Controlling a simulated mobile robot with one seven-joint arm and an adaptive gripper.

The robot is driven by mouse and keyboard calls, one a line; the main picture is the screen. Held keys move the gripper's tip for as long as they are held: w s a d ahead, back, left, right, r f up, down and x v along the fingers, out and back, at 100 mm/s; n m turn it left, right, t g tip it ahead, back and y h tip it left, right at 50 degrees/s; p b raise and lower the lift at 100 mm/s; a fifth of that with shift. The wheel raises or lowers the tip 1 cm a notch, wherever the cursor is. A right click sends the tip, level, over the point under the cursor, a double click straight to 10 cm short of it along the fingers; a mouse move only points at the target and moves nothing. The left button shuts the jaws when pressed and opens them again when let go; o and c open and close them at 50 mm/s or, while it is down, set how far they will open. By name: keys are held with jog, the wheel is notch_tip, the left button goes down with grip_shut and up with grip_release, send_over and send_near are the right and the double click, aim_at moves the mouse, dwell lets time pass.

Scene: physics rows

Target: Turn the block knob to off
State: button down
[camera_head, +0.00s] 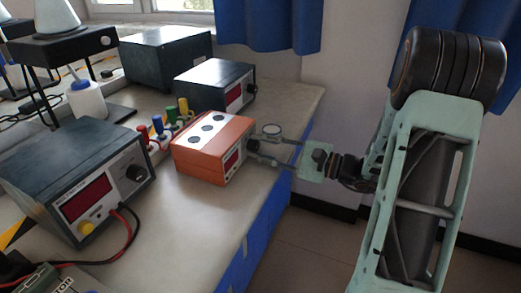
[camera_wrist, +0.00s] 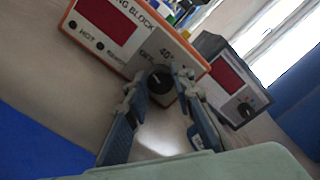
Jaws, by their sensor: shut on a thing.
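The black block knob (camera_wrist: 160,79) is on this panel below those marks. My gripper (camera_head: 258,144) reaches in from the right at the block's front. In the wrist view, my gripper's fingers (camera_wrist: 162,84) are on either side of the knob and shut on it. The knob's exact setting is hard to read.
A dark power supply (camera_head: 80,180) with red and black leads stands at the left front. Another dark box with a display (camera_head: 215,84) stands behind the block. The floor at right is clear.

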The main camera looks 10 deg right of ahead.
dwell(0.3)
jog(key=c, duration=1.7)
grip_release()
jog(key=shift+o, duration=0.2)
jog(key=shift+p, duration=0.45)
